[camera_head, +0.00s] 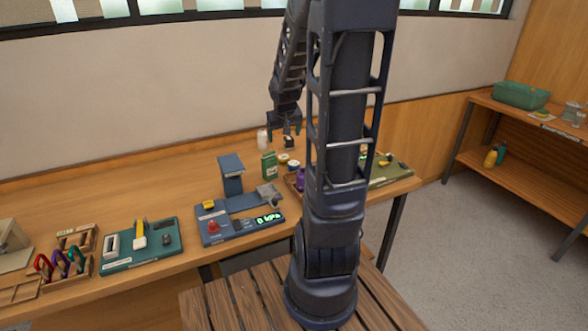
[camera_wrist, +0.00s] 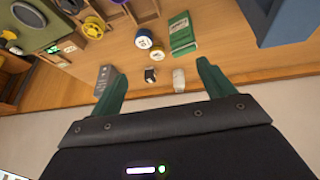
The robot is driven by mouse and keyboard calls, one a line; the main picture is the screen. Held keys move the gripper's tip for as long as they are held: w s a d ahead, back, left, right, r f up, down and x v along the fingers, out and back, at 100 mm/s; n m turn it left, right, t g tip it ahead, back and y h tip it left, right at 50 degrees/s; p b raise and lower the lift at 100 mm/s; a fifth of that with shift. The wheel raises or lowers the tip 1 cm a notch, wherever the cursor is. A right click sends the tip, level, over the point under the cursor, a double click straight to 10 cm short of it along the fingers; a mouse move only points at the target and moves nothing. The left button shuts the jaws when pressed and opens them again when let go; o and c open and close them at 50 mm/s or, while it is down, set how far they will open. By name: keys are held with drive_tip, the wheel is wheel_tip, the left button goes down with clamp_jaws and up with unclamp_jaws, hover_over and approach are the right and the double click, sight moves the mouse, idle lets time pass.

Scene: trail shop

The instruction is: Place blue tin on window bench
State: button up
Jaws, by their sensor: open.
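My gripper (camera_head: 284,128) hangs over the back of a long wooden bench (camera_head: 145,195) below the window. In the wrist view it is open (camera_wrist: 160,80), with nothing gripped between its green fingers. A small black item (camera_wrist: 150,75) and a white cylinder (camera_wrist: 178,80) show between the fingers, and a grey-blue box (camera_wrist: 107,76) shows by the left finger. I cannot tell for sure which of these is the blue tin.
A green box (camera_head: 269,166) and a blue device with a display (camera_head: 240,221) stand on the bench. My arm hides part of the bench.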

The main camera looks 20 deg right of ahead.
drive_tip(key=m, duration=0.1)
approach(294, 163)
drive_tip(key=f, duration=0.2)
drive_tip(key=shift+t+y, duration=0.3)
drive_tip(key=shift+w+d+x, duration=0.15)
drive_tip(key=shift+d+x, duration=0.05)
drive_tip(key=shift+x, duration=1.95)
drive_tip(key=shift+w+d+x, duration=0.1)
drive_tip(key=shift+d+x, duration=0.1)
drive_tip(key=shift+x, duration=1.95)
drive_tip(key=shift+r, duration=0.2)
drive_tip(key=c, duration=1.1)
drive_tip(key=shift+c, duration=0.2)
